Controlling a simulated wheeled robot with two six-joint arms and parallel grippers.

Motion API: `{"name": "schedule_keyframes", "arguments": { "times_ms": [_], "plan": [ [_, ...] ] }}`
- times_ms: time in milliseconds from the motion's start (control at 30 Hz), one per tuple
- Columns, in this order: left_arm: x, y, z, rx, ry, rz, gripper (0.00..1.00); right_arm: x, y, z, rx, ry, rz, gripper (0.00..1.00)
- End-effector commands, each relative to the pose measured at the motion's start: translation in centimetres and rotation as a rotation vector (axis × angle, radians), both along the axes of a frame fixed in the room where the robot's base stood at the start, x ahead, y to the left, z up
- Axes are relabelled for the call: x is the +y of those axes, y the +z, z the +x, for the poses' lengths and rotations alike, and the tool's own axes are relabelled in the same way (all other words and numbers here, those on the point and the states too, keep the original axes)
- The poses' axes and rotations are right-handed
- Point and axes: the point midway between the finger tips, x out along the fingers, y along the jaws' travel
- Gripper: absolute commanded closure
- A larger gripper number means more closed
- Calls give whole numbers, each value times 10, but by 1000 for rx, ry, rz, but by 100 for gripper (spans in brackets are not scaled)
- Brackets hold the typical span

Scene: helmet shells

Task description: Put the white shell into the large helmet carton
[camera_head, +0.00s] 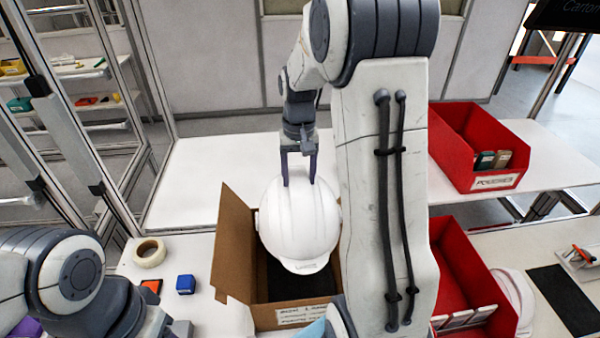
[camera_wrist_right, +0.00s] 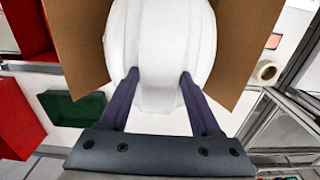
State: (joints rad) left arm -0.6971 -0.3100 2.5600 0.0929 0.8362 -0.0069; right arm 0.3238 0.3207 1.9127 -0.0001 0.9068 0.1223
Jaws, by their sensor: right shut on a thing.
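The white shell (camera_head: 298,222) is a smooth white helmet dome with a short brim at its near side. My right gripper (camera_head: 299,180) is shut on its top, with a finger at each side of the raised middle ridge; the shell also shows between the fingers (camera_wrist_right: 158,88) in the right wrist view. The shell hangs over the opening of the brown carton (camera_head: 233,245), whose flaps stand open. The carton's dark inside shows below the brim. I cannot tell how deep the shell sits.
A tape roll (camera_head: 149,252), a blue block (camera_head: 186,284) and an orange-topped item (camera_head: 151,286) lie left of the carton. Red bins (camera_head: 458,262) stand on the right. Another white shell (camera_head: 515,300) sits partly visible at the lower right.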

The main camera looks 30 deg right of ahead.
Motion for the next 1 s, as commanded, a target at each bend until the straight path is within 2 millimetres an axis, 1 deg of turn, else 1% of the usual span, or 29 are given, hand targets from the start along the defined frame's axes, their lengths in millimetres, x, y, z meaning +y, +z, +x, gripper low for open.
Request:
{"name": "schedule_keyframes", "arguments": {
  "times_ms": [67,267,800,1000],
  "plan": [
    [0,3,0,0,0,0,50,1,2,-1,-1,0,0,100],
    [0,-8,0,0,0,0,50,1,-12,-1,0,0,0,100],
    [0,-44,0,0,2,0,50,-2,-65,-2,-1,-4,0,100],
    [0,-52,0,0,3,0,50,-2,-76,-2,-1,-4,0,100]
  ]
}}
